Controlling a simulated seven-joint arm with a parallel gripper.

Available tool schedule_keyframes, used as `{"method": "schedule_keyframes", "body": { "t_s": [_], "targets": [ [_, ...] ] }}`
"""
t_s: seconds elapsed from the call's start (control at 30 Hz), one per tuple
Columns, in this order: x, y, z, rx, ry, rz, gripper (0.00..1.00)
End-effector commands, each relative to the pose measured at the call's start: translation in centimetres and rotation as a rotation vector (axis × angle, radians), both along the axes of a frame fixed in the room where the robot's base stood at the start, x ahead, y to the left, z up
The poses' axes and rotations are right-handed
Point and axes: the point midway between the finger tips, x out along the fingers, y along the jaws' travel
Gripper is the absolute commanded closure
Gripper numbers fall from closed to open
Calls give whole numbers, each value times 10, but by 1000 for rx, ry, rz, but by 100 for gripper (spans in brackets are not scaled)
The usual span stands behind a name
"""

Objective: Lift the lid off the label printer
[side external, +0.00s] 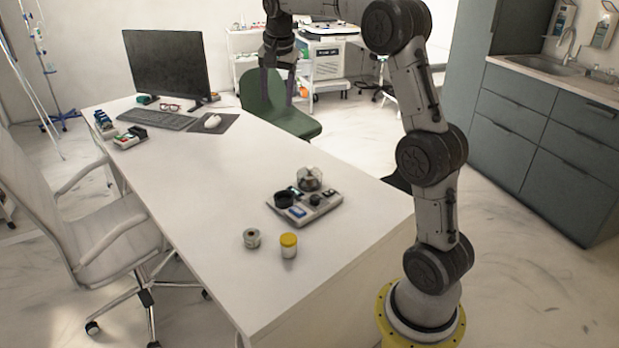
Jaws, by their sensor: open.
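The label printer (318,212) appears to be the flat grey device near the desk's right end. It has a blue display, a dark round cup and a small dark knob on top. A clear rounded cover (309,178), which may be the lid, sits at its back edge; I cannot tell whether it is attached. My gripper (278,80) is open and empty, with its fingers pointing down. In the picture it is well above the printer, in front of the green chair, and apart from the printer.
A small grey roll (252,238) and a yellow-capped jar (289,246) stand in front of the printer. A monitor (168,62), keyboard (157,119), mouse (212,121) and small devices (130,138) are at the far end. The desk's middle (205,175) is clear.

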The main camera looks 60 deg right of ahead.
Motion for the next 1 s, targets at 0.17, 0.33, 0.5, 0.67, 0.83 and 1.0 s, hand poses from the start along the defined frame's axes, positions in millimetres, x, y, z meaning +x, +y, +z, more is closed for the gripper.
{"method": "schedule_keyframes", "body": {
  "t_s": [0.17, 0.33, 0.5, 0.67, 0.83, 1.0],
  "targets": [
    [10, -78, -67, 42, 80, -131, 36],
    [-3, -116, -119, 86, 146, -198, 36],
    [-15, -130, -139, 102, 166, -228, 36],
    [-16, -132, -165, 103, 168, -227, 36],
    [-15, -136, -196, 102, 167, -226, 36],
    [-15, -138, -214, 102, 165, -225, 36]
  ]
}}
